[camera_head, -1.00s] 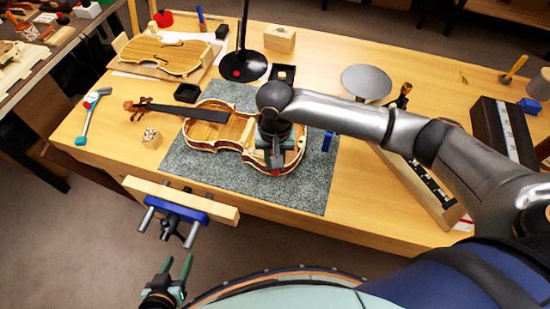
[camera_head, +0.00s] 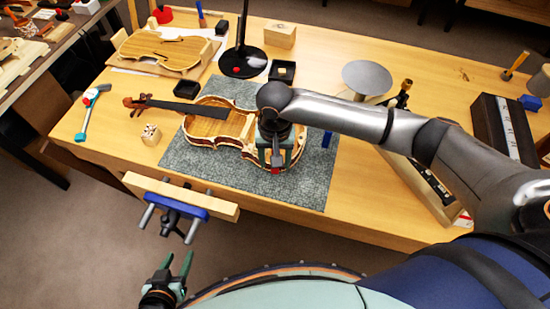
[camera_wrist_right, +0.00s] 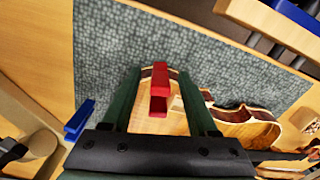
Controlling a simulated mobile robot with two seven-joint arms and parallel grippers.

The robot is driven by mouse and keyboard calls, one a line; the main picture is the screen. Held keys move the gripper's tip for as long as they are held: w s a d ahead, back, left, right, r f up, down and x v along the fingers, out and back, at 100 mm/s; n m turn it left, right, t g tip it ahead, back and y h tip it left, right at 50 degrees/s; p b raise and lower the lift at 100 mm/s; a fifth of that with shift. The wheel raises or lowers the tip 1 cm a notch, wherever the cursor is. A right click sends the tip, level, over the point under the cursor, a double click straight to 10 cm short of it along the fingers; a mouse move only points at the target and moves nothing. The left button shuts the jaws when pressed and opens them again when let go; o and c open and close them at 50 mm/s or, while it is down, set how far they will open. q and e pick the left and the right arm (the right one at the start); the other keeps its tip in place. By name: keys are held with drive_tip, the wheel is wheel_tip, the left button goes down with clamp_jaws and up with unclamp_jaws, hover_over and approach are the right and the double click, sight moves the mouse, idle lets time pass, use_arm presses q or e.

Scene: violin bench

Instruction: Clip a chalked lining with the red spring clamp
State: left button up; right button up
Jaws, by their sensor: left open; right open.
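The red spring clamp (camera_head: 276,171) is at the near rim of the open violin body (camera_head: 211,129), by its wider right end. In the right wrist view the clamp (camera_wrist_right: 160,88) stands between the fingers of my right gripper (camera_wrist_right: 158,74), at the rim, with a gap on both sides. My right gripper (camera_head: 276,157) is open around it in the head view, its arm covering part of the body. The clamp's jaws and any chalk marks on the lining cannot be made out. My left gripper (camera_head: 177,262) is open and empty, off the bench's front edge.
The violin lies on a grey mat (camera_head: 310,190). A blue clamp (camera_head: 327,139) stands right of the body, also in the right wrist view (camera_wrist_right: 80,120). A vise (camera_head: 180,203) juts from the front edge.

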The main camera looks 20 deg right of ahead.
wheel_tip(320, 180, up, 13)
drive_tip(key=shift+f, duration=0.2)
idle(0.7)
